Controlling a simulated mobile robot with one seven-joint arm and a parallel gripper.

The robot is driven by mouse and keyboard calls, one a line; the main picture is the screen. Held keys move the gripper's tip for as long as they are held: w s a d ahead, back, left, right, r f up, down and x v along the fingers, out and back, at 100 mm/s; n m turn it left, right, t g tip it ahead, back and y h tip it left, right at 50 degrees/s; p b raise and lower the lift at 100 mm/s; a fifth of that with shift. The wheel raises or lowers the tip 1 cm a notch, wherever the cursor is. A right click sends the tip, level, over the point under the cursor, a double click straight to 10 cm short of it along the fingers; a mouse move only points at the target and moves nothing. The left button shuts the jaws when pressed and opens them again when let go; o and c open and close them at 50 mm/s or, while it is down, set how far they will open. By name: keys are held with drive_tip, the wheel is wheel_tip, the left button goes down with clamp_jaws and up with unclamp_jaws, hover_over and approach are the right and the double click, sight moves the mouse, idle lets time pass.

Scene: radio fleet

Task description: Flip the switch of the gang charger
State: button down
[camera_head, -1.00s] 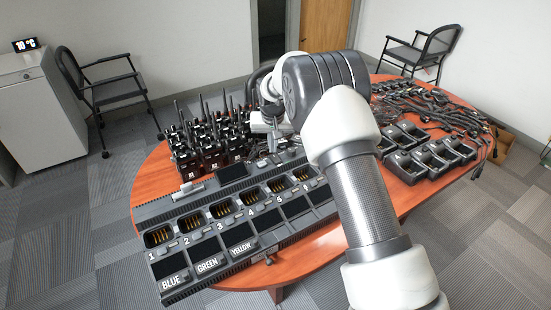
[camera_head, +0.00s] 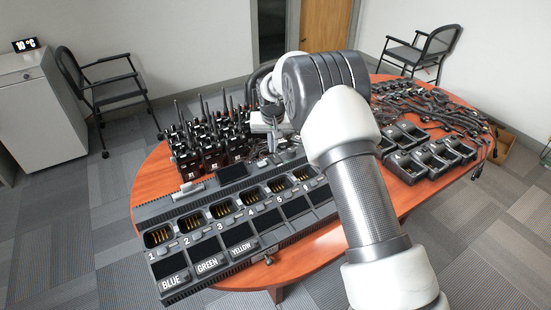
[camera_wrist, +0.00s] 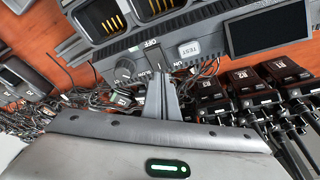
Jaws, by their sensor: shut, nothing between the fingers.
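The gang charger (camera_head: 188,198) is a long dark grey unit on the table, with numbered bays and BLUE, GREEN and YELLOW labels. In the wrist view its edge panel (camera_wrist: 215,40) crosses the top, with a dark switch (camera_wrist: 157,60) between OFF and ON lettering. My gripper (camera_wrist: 161,80) is shut and empty, its fingertips right at the switch and partly covering the ON lettering. I cannot tell whether they touch it or which way the switch is set. In the head view my arm hides part of the charger's far right end.
A round knob (camera_wrist: 125,69) is left of the switch; a TEST button (camera_wrist: 189,49) and dark screen (camera_wrist: 268,29) are right. Several radios (camera_head: 205,145) stand close behind the charger. Loose cables (camera_wrist: 75,97) lie by the fingers. Single chargers (camera_head: 430,155) sit at the table's right.

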drive_tip(key=shift+f+b, duration=0.45)
drive_tip(key=shift+f, duration=0.2)
idle(0.3)
drive_tip(key=shift+r, duration=0.1)
wheel_tip(320, 180, up, 7)
drive_tip(key=p, duration=0.3)
drive_tip(key=shift+p, duration=0.3)
idle(0.4)
wheel_tip(320, 180, up, 15)
drive_tip(key=p, duration=0.2)
hover_over(274, 156)
drive_tip(key=s+d, duration=0.6)
drive_tip(key=d, duration=0.1)
drive_tip(key=s+d+r+t+p, duration=0.1)
drive_tip(key=s+d+r, duration=0.2)
drive_tip(key=s+r, duration=0.3)
drive_tip(key=s+d+r+p, duration=0.1)
drive_tip(key=s+d+r, duration=0.2)
drive_tip(key=s+r, duration=0.2)
drive_tip(key=s+d+r+p, duration=0.1)
drive_tip(key=s+d, duration=0.2)
drive_tip(key=s, duration=0.9)
drive_tip(key=s+d+r+t+p, duration=0.1)
drive_tip(key=s+d, duration=0.2)
drive_tip(key=s, duration=0.9)
drive_tip(key=shift+s+d+r+m, duration=0.3)
drive_tip(key=shift+s+r+m, duration=0.05)
drive_tip(key=shift+r+m, duration=0.05)
